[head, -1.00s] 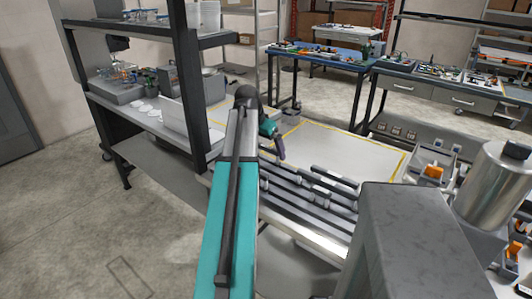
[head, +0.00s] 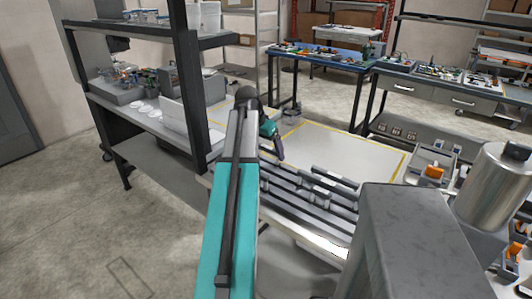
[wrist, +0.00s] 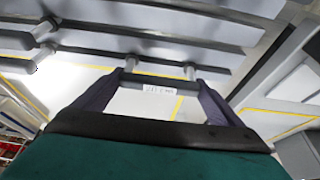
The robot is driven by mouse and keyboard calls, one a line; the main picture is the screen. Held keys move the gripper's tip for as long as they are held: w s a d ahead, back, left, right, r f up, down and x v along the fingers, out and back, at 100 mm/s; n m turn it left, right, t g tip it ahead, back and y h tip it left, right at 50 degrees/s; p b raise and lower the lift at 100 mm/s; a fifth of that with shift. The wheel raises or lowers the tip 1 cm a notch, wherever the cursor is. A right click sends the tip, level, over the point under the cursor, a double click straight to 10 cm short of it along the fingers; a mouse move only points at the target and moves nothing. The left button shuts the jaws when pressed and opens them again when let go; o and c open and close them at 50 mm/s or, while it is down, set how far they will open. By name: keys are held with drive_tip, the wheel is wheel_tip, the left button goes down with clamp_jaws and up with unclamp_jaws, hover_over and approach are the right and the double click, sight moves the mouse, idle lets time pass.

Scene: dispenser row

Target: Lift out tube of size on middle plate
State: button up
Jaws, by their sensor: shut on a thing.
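A small white plate (wrist: 159,90) with writing too small to read shows at the bar. Which tube is which size cannot be told.
Yellow tape lines mark a bare white benchtop (head: 340,150) behind the rails. A shiny metal cylinder (head: 493,185) and bins with orange parts (head: 433,171) stand at the right. A shelf unit with a dark post (head: 193,85) is close on the left.

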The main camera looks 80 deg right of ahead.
drive_tip(key=shift+r, duration=0.15)
wheel_tip(320, 180, up, 8)
drive_tip(key=shift+d+r+b, duration=0.1)
drive_tip(key=shift+r+b, duration=0.1)
drive_tip(key=shift+b, duration=0.4)
drive_tip(key=shift+r, duration=0.65)
drive_tip(key=shift+p, duration=0.3)
idle(0.3)
